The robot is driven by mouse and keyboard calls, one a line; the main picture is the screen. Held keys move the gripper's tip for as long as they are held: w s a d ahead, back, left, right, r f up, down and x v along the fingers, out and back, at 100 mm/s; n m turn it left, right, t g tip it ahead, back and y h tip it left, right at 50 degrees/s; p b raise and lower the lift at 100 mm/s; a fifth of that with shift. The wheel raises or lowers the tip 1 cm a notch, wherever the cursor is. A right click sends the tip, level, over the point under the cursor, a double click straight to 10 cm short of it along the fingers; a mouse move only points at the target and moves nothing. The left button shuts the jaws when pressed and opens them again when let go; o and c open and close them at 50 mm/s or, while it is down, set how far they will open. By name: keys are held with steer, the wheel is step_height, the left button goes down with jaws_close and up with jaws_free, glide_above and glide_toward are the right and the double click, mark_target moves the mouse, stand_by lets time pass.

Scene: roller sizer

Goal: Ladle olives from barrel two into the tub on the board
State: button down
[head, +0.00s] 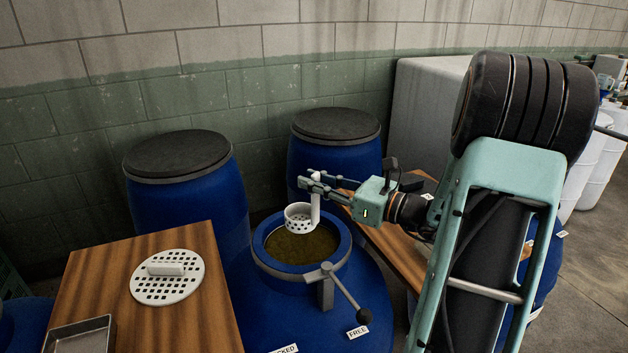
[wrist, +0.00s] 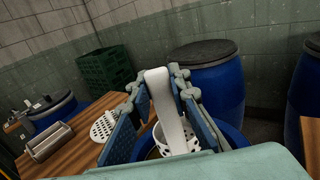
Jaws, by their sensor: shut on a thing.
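My gripper (head: 314,184) is shut on the upright white handle of a perforated ladle (head: 299,218). In the wrist view the handle (wrist: 165,108) stands between the two finger pads. The ladle's cup hangs over the open mouth of a blue barrel (head: 372,297), seemingly above the brownish-green surface (head: 302,243) inside. I cannot tell whether the cup holds olives. A grey metal tub (head: 80,336) sits on the wooden board at the left, cut by the lower edge of the head view. It also shows in the wrist view (wrist: 50,142).
A white perforated disc (head: 168,290) with a grip lies on the board (head: 85,266). Two lidded blue barrels (head: 190,190) (head: 310,160) stand behind. A green crate (wrist: 105,70) is by the wall.

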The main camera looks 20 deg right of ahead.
mark_target(318, 223)
steer(key=shift+f+b, duration=3.75)
steer(key=shift+f, duration=1.9)
steer(key=shift+r, duration=0.2)
steer(key=shift+r+p, duration=5.35)
steer(key=shift+r, duration=0.8)
steer(key=shift+f, duration=0.1)
